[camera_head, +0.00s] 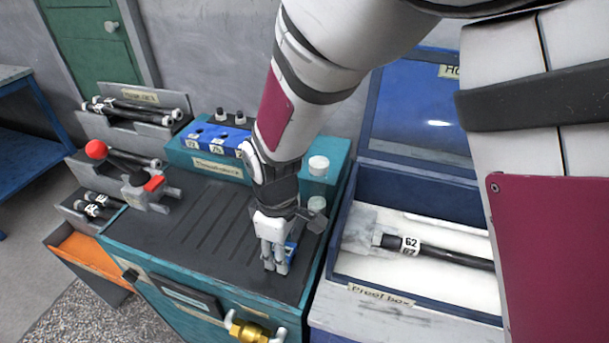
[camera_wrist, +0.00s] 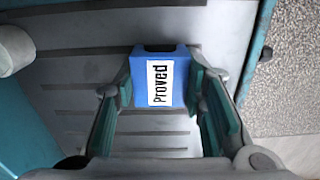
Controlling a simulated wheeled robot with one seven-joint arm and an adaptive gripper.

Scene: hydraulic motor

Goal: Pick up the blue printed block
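The blue printed block (camera_wrist: 178,92) has a white label reading "Proved". It sits between the two fingers of my gripper (camera_wrist: 163,92) in the wrist view, with a finger pad against each side. In the head view my gripper (camera_head: 275,262) points down at the right part of the dark bench top, and a small bit of the blue block (camera_head: 291,248) shows beside the fingers. The fingers look shut on the block. Whether it still rests on the bench top is hard to tell.
The teal bench (camera_head: 190,235) has a grooved dark top, with a blue holder (camera_head: 215,138) at its back and a red-knobbed lever (camera_head: 96,150) at left. A brass valve (camera_head: 250,333) juts from the front.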

